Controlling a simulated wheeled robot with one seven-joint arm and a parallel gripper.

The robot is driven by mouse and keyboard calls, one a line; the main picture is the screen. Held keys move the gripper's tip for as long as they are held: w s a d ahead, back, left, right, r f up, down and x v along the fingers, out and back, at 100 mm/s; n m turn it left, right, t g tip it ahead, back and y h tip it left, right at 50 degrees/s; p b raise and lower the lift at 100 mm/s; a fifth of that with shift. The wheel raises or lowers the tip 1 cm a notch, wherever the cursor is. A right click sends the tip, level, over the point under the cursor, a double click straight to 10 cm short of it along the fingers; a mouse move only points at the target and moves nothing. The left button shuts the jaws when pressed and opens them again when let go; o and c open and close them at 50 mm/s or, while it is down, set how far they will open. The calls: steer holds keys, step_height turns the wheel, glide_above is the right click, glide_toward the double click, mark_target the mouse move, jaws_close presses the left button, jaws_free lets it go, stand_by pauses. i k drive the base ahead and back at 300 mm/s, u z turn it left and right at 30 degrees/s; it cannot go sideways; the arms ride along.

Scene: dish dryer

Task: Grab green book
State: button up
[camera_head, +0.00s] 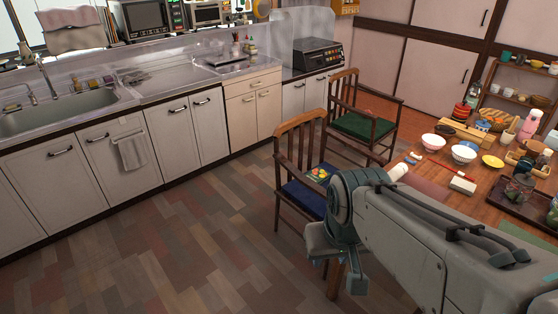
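A small flat item with a green, yellow and red cover (319,174) lies on the blue seat of the nearer wooden chair (298,196). It looks like a book, and it is the only book-like thing I can make out with green on it. My arm reaches in from the lower right and bends downward just right of and in front of this chair, covering part of it. I see nothing held.
A wooden table (484,188) with bowls, bottles and trays stands at the right. A second chair with a green seat (362,126) stands behind the first. Kitchen cabinets and a sink (58,112) line the left and back. The wooden floor (185,240) at left is clear.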

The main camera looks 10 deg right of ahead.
mark_target(319, 176)
steer(key=u, duration=0.95)
steer(key=i, duration=2.25)
steer(key=z, duration=1.5)
steer(key=i, duration=1)
steer(key=z, duration=0.3)
